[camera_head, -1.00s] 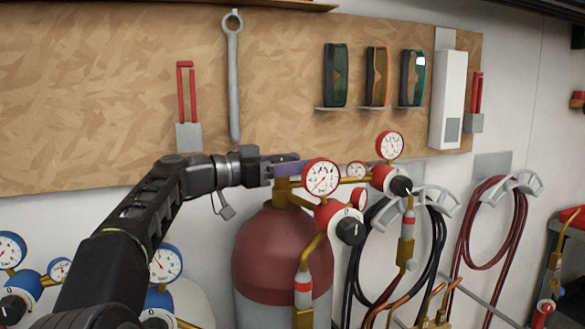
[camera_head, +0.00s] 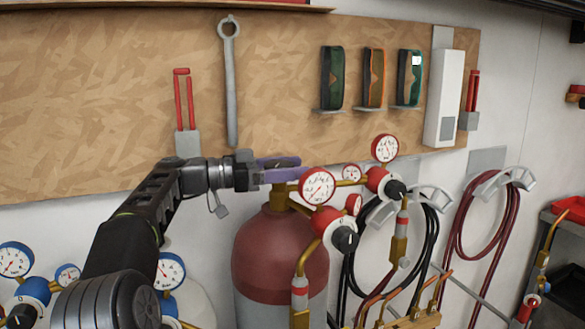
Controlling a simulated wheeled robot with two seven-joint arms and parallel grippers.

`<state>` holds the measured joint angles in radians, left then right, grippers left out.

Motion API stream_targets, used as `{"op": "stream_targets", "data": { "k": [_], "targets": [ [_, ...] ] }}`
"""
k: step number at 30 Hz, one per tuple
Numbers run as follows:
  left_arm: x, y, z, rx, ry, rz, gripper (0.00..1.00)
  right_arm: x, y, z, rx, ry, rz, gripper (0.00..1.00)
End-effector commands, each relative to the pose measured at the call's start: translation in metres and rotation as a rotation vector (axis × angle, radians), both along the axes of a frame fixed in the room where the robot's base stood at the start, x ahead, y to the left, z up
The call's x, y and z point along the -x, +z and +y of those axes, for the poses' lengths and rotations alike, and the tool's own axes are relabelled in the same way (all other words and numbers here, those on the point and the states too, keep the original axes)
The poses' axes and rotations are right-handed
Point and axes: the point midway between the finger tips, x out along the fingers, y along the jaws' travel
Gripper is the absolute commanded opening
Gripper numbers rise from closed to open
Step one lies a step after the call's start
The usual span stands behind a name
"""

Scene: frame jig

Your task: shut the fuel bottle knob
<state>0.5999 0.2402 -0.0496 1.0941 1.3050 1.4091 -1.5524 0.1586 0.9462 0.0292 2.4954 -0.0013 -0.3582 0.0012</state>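The fuel bottle is the dark red cylinder (camera_head: 275,240) with a pale lower part, standing in the middle against the wall. A brass valve (camera_head: 279,196) sits on its top. My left gripper (camera_head: 284,169) comes in from the left, lying level at the valve's top. Purplish parts show at its tip, one above the other. I cannot tell whether all are fingers or one is the knob. The knob is not clearly visible, and contact with it cannot be made out. My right gripper is not in view.
A red gauge regulator (camera_head: 325,218) stands close right of my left gripper, with another gauge (camera_head: 385,148) beyond it. Blue gauges (camera_head: 171,270) are at lower left. Black hoses (camera_head: 433,235) hang at right.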

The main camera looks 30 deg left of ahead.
Motion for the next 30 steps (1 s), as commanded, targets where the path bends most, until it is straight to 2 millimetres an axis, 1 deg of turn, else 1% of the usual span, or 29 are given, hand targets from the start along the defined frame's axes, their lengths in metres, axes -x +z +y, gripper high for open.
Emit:
{"op": "stream_targets", "data": {
  "k": [1, 6, 20, 30],
  "targets": [
    [0.0, 0.0, 0.0, 0.0, -0.001, 0.0, 0.65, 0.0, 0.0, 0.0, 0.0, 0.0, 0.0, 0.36],
    [0.0, -0.001, 0.0, -0.001, -0.001, 0.002, 0.77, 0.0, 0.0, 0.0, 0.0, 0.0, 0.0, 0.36],
    [0.002, -0.002, 0.003, 0.0, 0.0, 0.004, 0.77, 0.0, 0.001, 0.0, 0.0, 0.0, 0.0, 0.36],
    [0.017, -0.001, 0.017, 0.002, 0.003, 0.004, 0.77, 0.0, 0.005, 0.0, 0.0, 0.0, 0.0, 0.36]
  ]
}}
